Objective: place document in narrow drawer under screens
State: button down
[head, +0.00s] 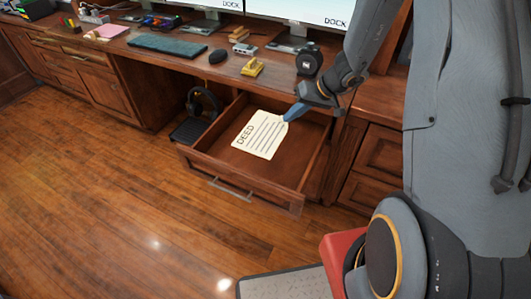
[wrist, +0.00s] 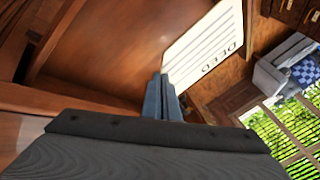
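The document (head: 260,135), a cream sheet headed DEED with printed lines, is over the open drawer (head: 240,202) in the head view. The drawer is wooden, pulled out below the desk with the screens (head: 295,12), and looks otherwise empty. My gripper (head: 291,114) comes down from the right, its blue fingers at the sheet's upper right corner. In the wrist view the fingers (wrist: 161,95) are together at the edge of the document (wrist: 205,45). The sheet looks tilted; I cannot tell whether it touches the drawer floor.
The desktop holds a keyboard (head: 168,46), a mouse (head: 218,56), a yellow stapler (head: 252,67) and a black tape dispenser (head: 309,60).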

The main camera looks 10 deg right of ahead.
jog(key=w+f+b, duration=0.1)
jog(key=f+b, duration=0.1)
jog(key=f, duration=0.3)
jog(key=w+f+b, duration=0.2)
jog(key=f+b, duration=0.1)
jog(key=f, duration=0.1)
jog(key=w+f+b, duration=0.2)
jog(key=f+b, duration=0.1)
jog(key=f, duration=0.2)
jog(key=shift+w+d+f, duration=0.25)
jog(key=shift+f, duration=0.05)
jog(key=c, duration=2.1)
grip_release()
jog(key=v, duration=1.1)
jog(key=s+r+m+g+h, duration=0.1)
jog(key=s+r, duration=0.3)
jog(key=s, duration=0.4)
jog(key=s+d+r+m+g+h, duration=0.1)
jog(key=s+r+h, duration=0.2)
jog(key=s, duration=0.6)
jog(key=s+r+m+g+h, duration=0.1)
jog(key=s+r, duration=0.3)
jog(key=s, duration=0.4)
jog(key=shift+s+d+r+m+g+h, duration=0.2)
jog(key=shift+s+r+m+g+h, duration=0.1)
jog(key=shift+r+g+h, duration=0.15)
